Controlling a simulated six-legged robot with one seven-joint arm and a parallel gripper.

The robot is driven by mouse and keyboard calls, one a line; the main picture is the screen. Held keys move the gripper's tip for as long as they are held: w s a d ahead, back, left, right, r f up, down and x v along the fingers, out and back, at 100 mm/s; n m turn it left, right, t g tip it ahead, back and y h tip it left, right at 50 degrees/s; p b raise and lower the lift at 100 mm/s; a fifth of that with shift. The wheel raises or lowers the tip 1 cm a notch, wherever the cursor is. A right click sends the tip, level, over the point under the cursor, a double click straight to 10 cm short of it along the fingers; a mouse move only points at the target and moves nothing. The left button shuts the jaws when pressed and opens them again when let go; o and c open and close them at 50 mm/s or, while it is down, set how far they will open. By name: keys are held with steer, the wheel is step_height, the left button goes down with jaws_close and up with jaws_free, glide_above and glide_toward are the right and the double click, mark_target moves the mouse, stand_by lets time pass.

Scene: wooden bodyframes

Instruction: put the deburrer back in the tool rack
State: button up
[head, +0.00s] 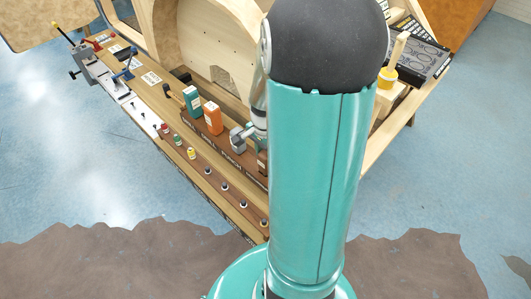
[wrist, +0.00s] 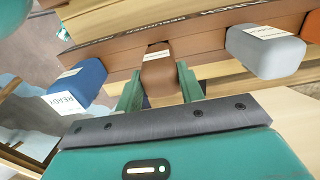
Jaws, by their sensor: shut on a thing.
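In the wrist view, a brown block-shaped handle with a white label, which I take to be the deburrer (wrist: 157,68), sits between the two green fingers of my gripper (wrist: 158,90). The gripper is shut on it. The handle overlaps the brown tool rack (wrist: 112,60), at the part with lettering that seems to read "DEBURRER". I cannot tell whether its lower end is in a slot. In the head view, the rack (head: 222,150) runs along the bench, and my teal arm hides most of the gripper and the deburrer.
In the wrist view, a blue handle marked "READY" (wrist: 78,86) is left of the fingers, a grey handle (wrist: 265,52) right. In the head view, teal (head: 192,102) and orange (head: 213,117) handles stand in the rack. Small coloured bottles (head: 178,141) line the bench front. A curved wooden frame (head: 215,45) rises behind.

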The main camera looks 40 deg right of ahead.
steer(key=shift+f, duration=0.4)
steer(key=o, duration=1.2)
step_height(320, 180, up, 13)
steer(key=s+a+r+n+t, duration=0.1)
steer(key=a+r+n+t, duration=0.1)
steer(key=a+n, duration=0.4)
steer(key=s+a+r+n+t, duration=0.1)
steer(key=s+a+r+n, duration=0.1)
steer(key=a+r+n, duration=0.3)
steer(key=s+a+r+n+t, duration=0.1)
steer(key=a+r+n+t, duration=0.1)
steer(key=a+n, duration=0.4)
steer(key=shift+s+a+r+n+t, duration=0.1)
steer(key=shift+a+r, duration=0.15)
steer(key=shift+a, duration=0.7)
steer(key=shift+s+a+r+n+t, duration=0.1)
steer(key=shift+a+r, duration=0.1)
steer(key=shift+a, duration=0.8)
steer(key=shift+s+a+r+n+t, duration=0.1)
steer(key=shift+a+r, duration=0.15)
steer(key=shift+a, duration=0.7)
